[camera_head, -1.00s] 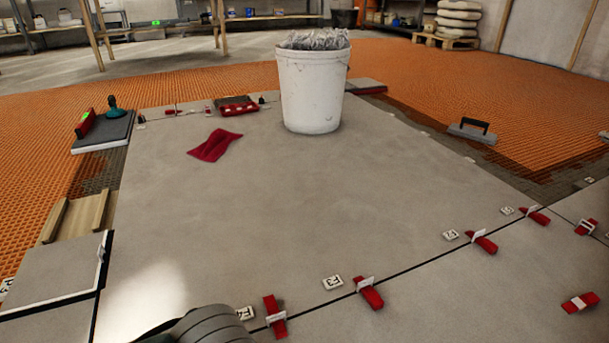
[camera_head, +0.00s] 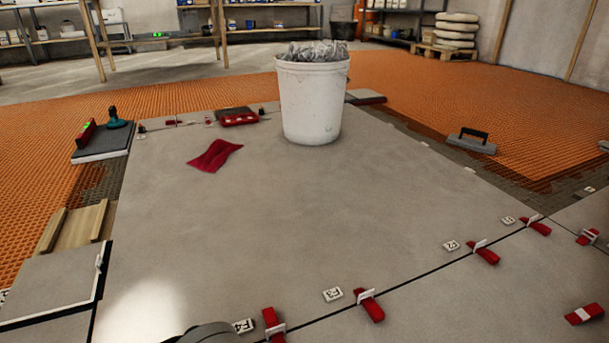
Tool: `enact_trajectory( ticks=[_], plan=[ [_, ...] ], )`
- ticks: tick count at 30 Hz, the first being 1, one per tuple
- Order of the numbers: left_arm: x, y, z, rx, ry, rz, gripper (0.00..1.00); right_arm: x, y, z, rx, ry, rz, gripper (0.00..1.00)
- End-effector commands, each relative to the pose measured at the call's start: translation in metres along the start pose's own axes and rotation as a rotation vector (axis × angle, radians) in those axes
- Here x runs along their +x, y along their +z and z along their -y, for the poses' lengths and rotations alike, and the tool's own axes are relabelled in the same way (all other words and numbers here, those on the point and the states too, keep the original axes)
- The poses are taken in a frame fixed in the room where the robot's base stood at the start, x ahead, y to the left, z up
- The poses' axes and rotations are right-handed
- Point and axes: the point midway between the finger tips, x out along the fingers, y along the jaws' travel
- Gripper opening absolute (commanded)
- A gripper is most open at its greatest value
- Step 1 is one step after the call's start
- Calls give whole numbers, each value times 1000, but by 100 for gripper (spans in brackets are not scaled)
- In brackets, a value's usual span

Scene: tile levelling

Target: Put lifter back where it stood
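A dark green knobbed tool that looks like the lifter (camera_head: 116,112) stands upright on a dark-topped tile piece (camera_head: 100,145) at the left, beyond the big tile. No gripper is near it. Neither gripper shows in the head view. Only a grey rounded piece, probably of my own arm, shows at the bottom edge, left of centre. The big grey tile (camera_head: 290,215) fills the middle, and no other lifter shows on it.
A white bucket (camera_head: 312,105) and a red cloth (camera_head: 214,155) lie on the big tile. A red level-like tool (camera_head: 86,133) is beside the lifter. Red wedges (camera_head: 369,306) line the front joint. A trowel (camera_head: 472,141) lies at right. The tile's middle is clear.

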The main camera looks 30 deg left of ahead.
Motion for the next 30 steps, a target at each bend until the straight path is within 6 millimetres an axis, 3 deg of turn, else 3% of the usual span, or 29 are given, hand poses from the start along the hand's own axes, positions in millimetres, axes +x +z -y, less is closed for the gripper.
enact_trajectory(
  ticks=[12, 13, 21, 30],
  plan=[
    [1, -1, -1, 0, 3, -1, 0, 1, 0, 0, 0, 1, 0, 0],
    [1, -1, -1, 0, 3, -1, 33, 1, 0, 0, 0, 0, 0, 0],
    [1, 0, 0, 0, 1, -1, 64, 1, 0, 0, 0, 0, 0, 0],
    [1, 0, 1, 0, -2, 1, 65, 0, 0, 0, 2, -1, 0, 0]
  ],
)
